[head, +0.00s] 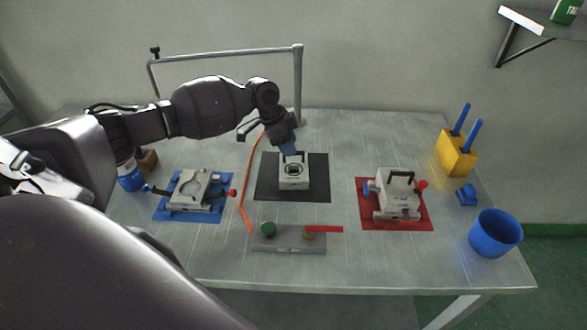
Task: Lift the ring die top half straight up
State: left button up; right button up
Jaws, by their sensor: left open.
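A pale metal die block (294,184) with a round dark opening and an arched handle sits on the black mat (318,190) at the table's middle. My left gripper (291,152) comes down from above at the handle; its fingers are open and overlap the handle's upper part in the head view. I cannot tell whether they touch it. Another die (397,201) with a dark handle and red knob sits on the red mat (398,225) at the right. A flatter die (194,193) lies on the blue mat (176,215) at the left. My right gripper is out of view.
A grey metal rack (288,240) with a green ball and red piece lies in front. An orange hose (245,195) runs left of the black mat. A blue cup (495,233) and yellow block (457,155) stand right. A pipe frame (225,55) rises behind.

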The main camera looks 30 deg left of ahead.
aim_at(294, 165)
pick_arm(q)
jog(key=x, duration=0.3)
jog(key=shift+w+d+f, duration=0.1)
jog(key=shift+d+f, duration=0.05)
jog(key=shift+f, duration=0.2)
grip_shut()
dwell(0.5)
jog(key=shift+r, duration=0.1)
dwell(0.6)
